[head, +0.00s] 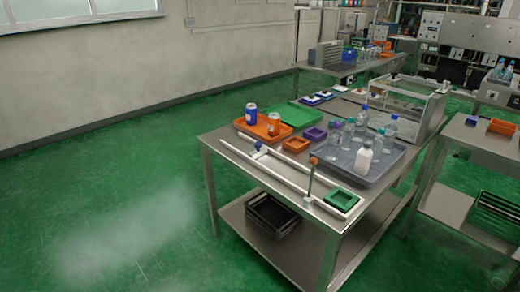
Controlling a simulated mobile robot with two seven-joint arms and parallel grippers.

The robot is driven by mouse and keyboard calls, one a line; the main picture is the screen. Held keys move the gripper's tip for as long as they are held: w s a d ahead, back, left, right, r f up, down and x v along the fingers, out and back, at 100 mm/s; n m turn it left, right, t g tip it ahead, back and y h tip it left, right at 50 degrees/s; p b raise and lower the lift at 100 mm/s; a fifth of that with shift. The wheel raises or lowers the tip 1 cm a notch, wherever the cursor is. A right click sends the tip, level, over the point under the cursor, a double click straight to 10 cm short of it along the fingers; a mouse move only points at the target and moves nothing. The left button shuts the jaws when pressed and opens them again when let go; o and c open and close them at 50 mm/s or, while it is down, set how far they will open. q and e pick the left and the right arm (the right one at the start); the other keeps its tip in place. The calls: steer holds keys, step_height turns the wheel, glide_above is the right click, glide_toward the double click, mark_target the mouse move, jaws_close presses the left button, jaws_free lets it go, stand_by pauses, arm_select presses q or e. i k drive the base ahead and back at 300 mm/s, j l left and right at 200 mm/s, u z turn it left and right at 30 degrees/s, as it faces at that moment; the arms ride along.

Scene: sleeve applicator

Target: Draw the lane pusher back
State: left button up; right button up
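A lane of two white rails (282,181) runs along the near left edge of the steel table. A small blue-topped piece (258,146) on a white crossbar sits across the rails toward their far left end; it looks like the lane pusher. A thin upright post with an orange-brown knob (313,161) stands at the lane near its right end. A small green tray (341,200) sits at the lane's right end. Neither of my grippers is in view.
The steel table (226,141) also holds an orange tray (254,131) with two cans, small orange and purple bins, and a grey tray (344,172) with several bottles. A black crate (272,214) sits on the lower shelf. Green floor left of the table is clear.

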mark_target(261, 151)
steer(key=i+l+z, duration=0.1)
steer(key=i+z, duration=0.6)
